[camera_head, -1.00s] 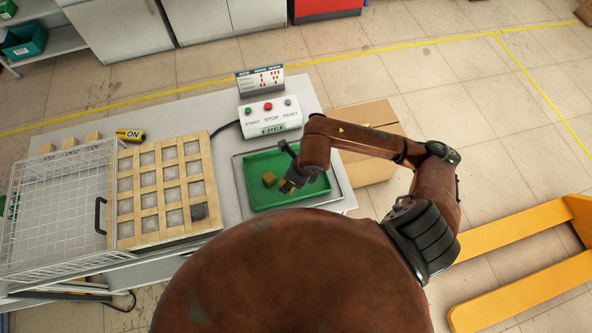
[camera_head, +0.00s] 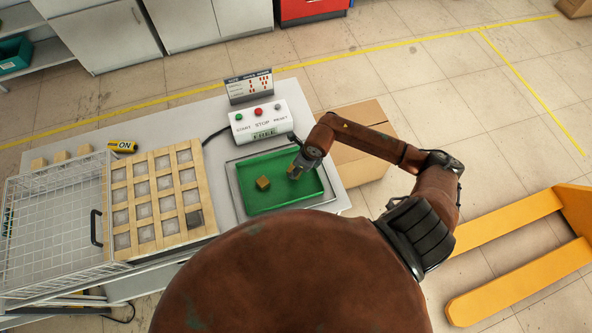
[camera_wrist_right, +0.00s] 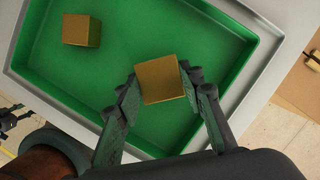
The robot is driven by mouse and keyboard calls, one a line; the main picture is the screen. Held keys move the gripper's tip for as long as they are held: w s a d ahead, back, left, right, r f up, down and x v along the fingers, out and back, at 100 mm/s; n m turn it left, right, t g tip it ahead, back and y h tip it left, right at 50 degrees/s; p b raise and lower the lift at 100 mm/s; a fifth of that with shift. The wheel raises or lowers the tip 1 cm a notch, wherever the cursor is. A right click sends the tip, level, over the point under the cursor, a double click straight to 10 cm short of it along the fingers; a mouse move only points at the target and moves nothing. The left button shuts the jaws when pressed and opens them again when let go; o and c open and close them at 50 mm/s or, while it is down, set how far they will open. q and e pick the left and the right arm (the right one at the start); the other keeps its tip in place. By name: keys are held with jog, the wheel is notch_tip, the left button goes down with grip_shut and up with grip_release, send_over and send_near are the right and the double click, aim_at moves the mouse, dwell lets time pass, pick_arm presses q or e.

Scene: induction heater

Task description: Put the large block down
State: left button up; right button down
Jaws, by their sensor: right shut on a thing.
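A gold block (camera_wrist_right: 160,80) sits between the fingers of my right gripper (camera_wrist_right: 158,90), which is shut on it over the green tray. In the head view the right gripper (camera_head: 294,172) is over the right half of the green tray (camera_head: 280,200), and the held block is small and partly hidden there. A second gold block (camera_head: 263,183) lies on the tray floor to the left, apart from the gripper. It also shows at the upper left of the wrist view (camera_wrist_right: 82,30). I cannot tell the held block's height above the floor. My left gripper is not in view.
A control box (camera_head: 257,121) reading FREE stands behind the tray. Left of the tray is a wooden grid (camera_head: 130,243) with one dark block (camera_head: 194,218) in a corner, then a wire cage (camera_head: 50,230). A cardboard box (camera_head: 350,165) is at the right.

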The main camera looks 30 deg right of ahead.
jog(key=shift+a+f, duration=0.1)
jog(key=shift+f, duration=0.8)
jog(key=c, duration=1.3)
grip_release()
jog(key=shift+f, duration=0.15)
jog(key=v, duration=1.2)
jog(key=shift+b, duration=0.35)
jog(key=shift+s, duration=0.1)
